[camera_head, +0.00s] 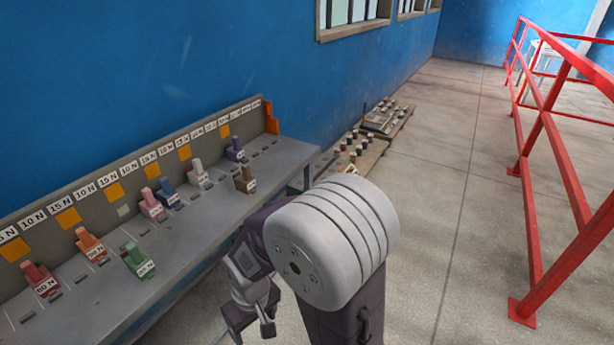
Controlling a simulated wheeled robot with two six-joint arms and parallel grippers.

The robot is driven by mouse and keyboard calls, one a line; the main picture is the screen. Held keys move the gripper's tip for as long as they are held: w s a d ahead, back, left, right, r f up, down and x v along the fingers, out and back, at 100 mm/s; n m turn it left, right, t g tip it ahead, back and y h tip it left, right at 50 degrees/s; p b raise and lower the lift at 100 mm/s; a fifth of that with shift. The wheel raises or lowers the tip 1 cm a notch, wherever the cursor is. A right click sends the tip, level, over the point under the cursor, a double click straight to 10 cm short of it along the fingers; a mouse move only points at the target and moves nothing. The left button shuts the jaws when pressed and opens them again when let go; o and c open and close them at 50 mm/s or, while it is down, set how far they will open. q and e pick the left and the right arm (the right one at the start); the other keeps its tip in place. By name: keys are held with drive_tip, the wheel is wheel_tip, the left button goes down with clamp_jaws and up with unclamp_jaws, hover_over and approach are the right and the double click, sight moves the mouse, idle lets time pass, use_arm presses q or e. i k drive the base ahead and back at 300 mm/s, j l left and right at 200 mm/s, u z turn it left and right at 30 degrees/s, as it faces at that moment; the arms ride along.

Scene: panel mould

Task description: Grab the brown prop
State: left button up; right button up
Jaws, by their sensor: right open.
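The brown prop (245,181) stands on the grey bench near its right end, close to the front edge, with a white label on its foot. A purple prop (236,150) stands just behind it. My right gripper (252,331) is open and empty. It hangs in front of the bench, low in the view and below the brown prop, apart from it. My left gripper is not in view.
The bench (290,152) runs along the blue wall and holds several other coloured props, including a green one (138,260). Low pallets with coloured parts (385,116) lie beyond it. A red railing (550,130) stands at right, with clear floor between.

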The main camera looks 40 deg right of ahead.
sight(244, 182)
drive_tip(key=z, duration=1.05)
drive_tip(key=i+l+u, duration=0.1)
drive_tip(key=i, duration=0.3)
drive_tip(key=i+l+u, duration=0.1)
drive_tip(key=i+l, duration=0.2)
drive_tip(key=i, duration=0.15)
drive_tip(key=i+l+u, duration=0.1)
drive_tip(key=i+l, duration=0.2)
drive_tip(key=i, duration=0.1)
